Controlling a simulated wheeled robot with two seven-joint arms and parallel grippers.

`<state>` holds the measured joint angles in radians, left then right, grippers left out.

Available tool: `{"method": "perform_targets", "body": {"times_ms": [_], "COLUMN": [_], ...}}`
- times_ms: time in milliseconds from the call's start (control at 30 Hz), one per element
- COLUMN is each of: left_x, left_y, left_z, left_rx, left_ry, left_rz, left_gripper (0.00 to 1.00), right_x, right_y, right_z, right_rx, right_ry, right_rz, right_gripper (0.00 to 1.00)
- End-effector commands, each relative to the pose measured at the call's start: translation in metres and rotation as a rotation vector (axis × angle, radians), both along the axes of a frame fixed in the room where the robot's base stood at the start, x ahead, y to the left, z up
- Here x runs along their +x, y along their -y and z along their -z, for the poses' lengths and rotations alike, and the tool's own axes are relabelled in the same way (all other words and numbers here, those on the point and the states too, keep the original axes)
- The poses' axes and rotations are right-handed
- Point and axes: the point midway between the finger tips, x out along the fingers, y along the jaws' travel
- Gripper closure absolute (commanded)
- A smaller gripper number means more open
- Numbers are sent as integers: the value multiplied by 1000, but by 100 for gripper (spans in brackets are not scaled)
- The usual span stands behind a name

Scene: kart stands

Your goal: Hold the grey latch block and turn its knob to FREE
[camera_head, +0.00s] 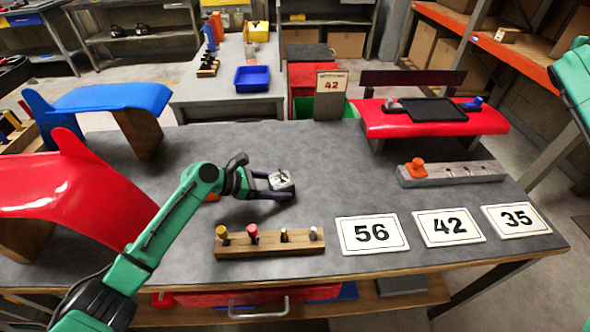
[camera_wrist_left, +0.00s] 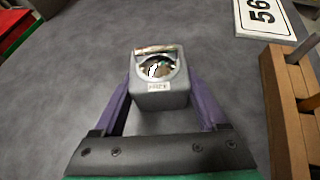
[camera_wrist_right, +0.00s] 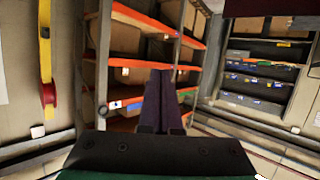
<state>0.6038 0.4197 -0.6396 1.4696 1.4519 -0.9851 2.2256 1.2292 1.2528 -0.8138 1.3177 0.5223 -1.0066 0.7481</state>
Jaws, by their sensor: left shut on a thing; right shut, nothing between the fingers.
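The grey latch block (camera_head: 282,180) stands on the dark tabletop, left of the middle. It also shows in the left wrist view (camera_wrist_left: 161,96), with a round knob face (camera_wrist_left: 158,69) on top and a small white label on the side facing the wrist; the label's text is too small to read surely. My left gripper (camera_head: 280,187) is shut on the block, one purple finger on each side. My right gripper (camera_wrist_right: 159,78) is shut and empty, with its fingers together, away from the table and facing shelves.
A wooden rack (camera_head: 268,248) with several pegs stands in front of the block. Number cards 56 (camera_head: 372,246), 42 (camera_head: 446,239) and 35 (camera_head: 515,232) lie front right. A grey holder (camera_head: 452,182) with an orange knob lies right. Red (camera_head: 62,190) and blue (camera_head: 105,98) panels stand left.

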Motion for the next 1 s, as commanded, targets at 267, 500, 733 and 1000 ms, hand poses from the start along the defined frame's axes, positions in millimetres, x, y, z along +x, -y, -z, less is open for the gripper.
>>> {"method": "perform_targets", "body": {"times_ms": [267, 500, 733, 1000], "left_x": [0, 0, 0, 0], "left_y": [0, 0, 0, 0], "left_z": [-1, 0, 0, 0], "left_rx": [-2, -1, 0, -1], "left_ry": [2, 0, 0, 0], "left_rz": [0, 0, 0, 0], "left_gripper": [56, 56, 56, 56], "right_x": [74, 27, -22, -15], "right_y": [-212, -432, -504, -527], "right_z": [104, 192, 208, 240], "right_rx": [280, 506, 577, 580], "right_ry": [-274, -630, -743, -749], "right_rz": [-426, -1011, -1314, -1316], "right_gripper": [100, 100, 100, 100]}}
